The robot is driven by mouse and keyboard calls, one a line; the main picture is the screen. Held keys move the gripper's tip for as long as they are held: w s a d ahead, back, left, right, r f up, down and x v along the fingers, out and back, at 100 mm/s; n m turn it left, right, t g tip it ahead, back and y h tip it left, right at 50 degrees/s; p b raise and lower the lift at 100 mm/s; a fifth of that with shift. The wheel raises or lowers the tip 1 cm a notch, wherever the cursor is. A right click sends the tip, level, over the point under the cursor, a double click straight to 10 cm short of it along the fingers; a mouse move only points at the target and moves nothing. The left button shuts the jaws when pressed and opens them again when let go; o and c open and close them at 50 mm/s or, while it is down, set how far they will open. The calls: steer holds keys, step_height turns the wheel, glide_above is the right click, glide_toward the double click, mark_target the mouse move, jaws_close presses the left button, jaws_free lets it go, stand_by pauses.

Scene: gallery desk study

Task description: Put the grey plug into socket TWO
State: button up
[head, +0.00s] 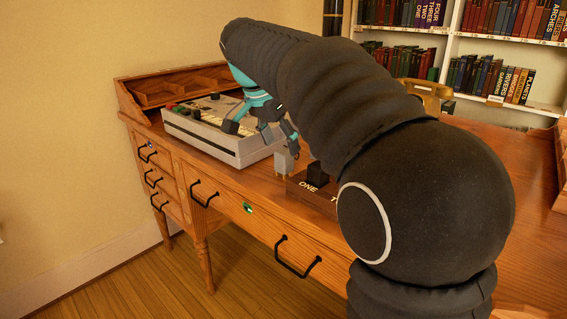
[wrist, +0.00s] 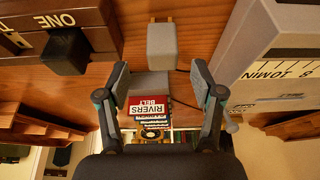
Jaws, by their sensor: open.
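The grey plug (head: 285,162) stands on the desk between the grey device and the socket block (head: 297,190). In the wrist view the grey plug (wrist: 175,46) shows brass prongs at its top end and lies just beyond my fingertips. My gripper (head: 264,133) is open above the desk near the plug. In the wrist view my gripper (wrist: 159,82) has its fingers spread, with the plug not between them. A black plug (head: 318,174) sits at the socket marked ONE, and it also shows in the wrist view (wrist: 66,52). Socket TWO is hidden behind my arm; only a "T" shows.
A grey device (head: 215,128) with buttons and a printed scale stands left of the plug; its edge shows in the wrist view (wrist: 262,50). Wooden trays (head: 175,88) line the desk's back. Bookshelves (head: 500,60) stand behind.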

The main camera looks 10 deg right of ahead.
mark_target(283, 151)
steer(key=x, duration=0.4)
steer(key=shift+w+f, duration=0.2)
jaws_close()
